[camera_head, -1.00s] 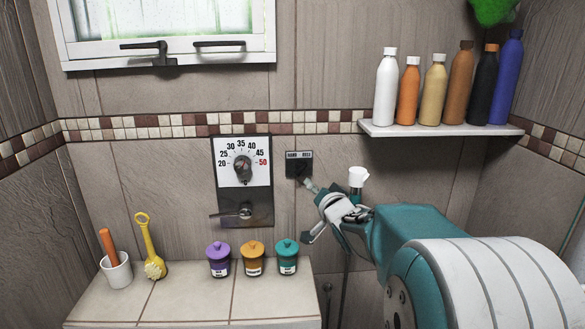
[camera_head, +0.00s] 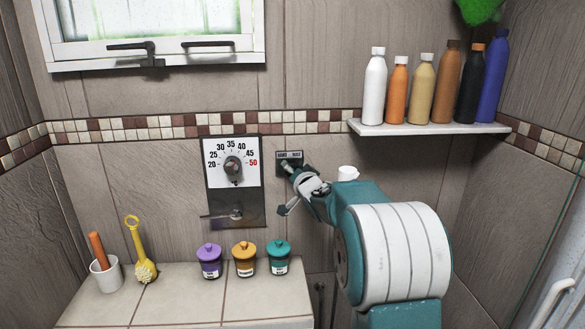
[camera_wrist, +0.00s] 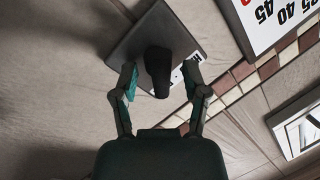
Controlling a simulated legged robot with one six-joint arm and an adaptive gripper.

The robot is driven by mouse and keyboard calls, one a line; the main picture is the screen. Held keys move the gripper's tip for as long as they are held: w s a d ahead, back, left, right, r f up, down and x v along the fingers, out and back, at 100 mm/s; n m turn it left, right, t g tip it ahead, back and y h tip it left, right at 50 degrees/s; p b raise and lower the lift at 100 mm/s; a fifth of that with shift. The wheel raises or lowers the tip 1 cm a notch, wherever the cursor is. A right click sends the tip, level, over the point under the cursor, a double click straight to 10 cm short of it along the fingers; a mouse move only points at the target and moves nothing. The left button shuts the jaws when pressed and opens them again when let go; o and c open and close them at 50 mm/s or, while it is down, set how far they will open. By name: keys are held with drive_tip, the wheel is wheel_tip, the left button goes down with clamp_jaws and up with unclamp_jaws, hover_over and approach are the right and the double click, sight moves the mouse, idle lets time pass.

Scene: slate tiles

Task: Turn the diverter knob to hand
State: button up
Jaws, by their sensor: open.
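The diverter plate (camera_head: 291,157) is a small dark square on the wall, right of the temperature dial, with a white label strip along its top. In the head view my gripper (camera_head: 291,176) covers its lower part and hides the knob. In the wrist view the plate (camera_wrist: 160,40) appears tilted, and the black diverter knob (camera_wrist: 158,68) sticks out from it. My gripper (camera_wrist: 160,82) is open, with one finger on each side of the knob. I cannot tell whether the fingers touch it. The label is partly hidden in the wrist view.
The temperature dial (camera_head: 233,167) with a lever below it is close on the left. Purple, orange and teal jars (camera_head: 244,258) stand on the tiled ledge (camera_head: 180,305) below. A shelf (camera_head: 430,128) with several bottles is at upper right.

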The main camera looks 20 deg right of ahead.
clamp_jaws()
drive_tip(key=shift+r+n, duration=0.1)
drive_tip(key=shift+n, duration=0.2)
drive_tip(key=n, duration=0.2)
drive_tip(key=shift+a+r+n+g, duration=0.1)
drive_tip(key=shift+n+g, duration=0.2)
drive_tip(key=shift+g, duration=0.1)
drive_tip(key=n+g, duration=0.1)
drive_tip(key=n, duration=0.3)
drive_tip(key=shift+a+r+h, duration=0.1)
drive_tip(key=shift+h, duration=0.3)
drive_tip(key=n+g+h, duration=0.1)
drive_tip(key=n, duration=0.2)
drive_tip(key=shift+w+a+n, duration=0.1)
drive_tip(key=shift+n, duration=0.3)
drive_tip(key=shift+n+h, duration=0.3)
drive_tip(key=shift+n, duration=0.6)
drive_tip(key=shift+a+f+n+g+h, duration=0.1)
drive_tip(key=shift+f+n+g+h, duration=0.2)
drive_tip(key=shift+n+g, duration=0.15)
